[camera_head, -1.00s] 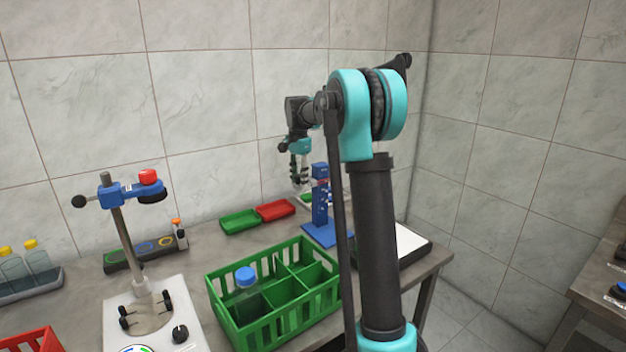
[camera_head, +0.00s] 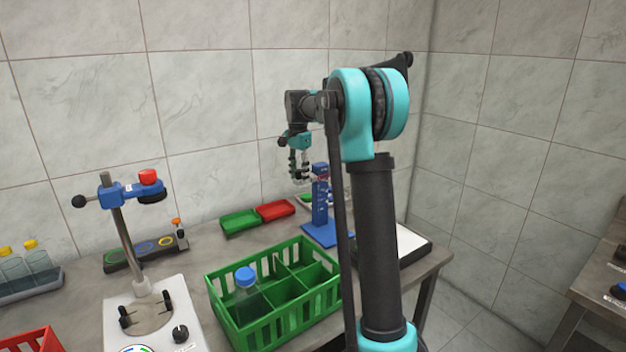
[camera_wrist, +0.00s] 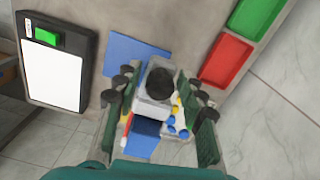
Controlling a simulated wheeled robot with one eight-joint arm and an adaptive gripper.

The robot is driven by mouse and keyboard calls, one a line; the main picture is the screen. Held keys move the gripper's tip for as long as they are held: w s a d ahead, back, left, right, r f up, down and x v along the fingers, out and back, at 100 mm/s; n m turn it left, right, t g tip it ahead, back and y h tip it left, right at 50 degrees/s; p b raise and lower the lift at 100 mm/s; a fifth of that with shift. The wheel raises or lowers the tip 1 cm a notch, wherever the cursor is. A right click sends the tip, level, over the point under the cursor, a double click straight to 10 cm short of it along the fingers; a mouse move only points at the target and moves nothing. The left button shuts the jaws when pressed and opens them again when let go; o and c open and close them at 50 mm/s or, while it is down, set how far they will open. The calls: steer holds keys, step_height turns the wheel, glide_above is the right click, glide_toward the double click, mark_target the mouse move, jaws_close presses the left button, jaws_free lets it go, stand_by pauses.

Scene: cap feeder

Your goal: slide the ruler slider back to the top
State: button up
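A blue upright stand (camera_head: 320,200) rises from a flat blue base (camera_head: 321,234) near the back of the bench. In the wrist view the base (camera_wrist: 122,54) shows behind a grey-white block with a black round knob (camera_wrist: 160,84). I cannot tell for sure which part is the ruler slider; the ruler marks are not readable. My gripper (camera_head: 299,170) hangs just left of the stand's upper part. In the wrist view my gripper (camera_wrist: 160,88) has its fingers spread, with the block and blue parts appearing between them. Contact cannot be made out.
A green tray (camera_head: 240,222) and a red tray (camera_head: 276,211) lie by the wall, left of the stand. A green divided crate (camera_head: 237,327) stands in front. A white-topped board (camera_head: 400,250) lies right of the stand. A clamp stand (camera_head: 122,235) is at left.

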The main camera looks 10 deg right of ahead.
steer(key=shift+r, duration=4)
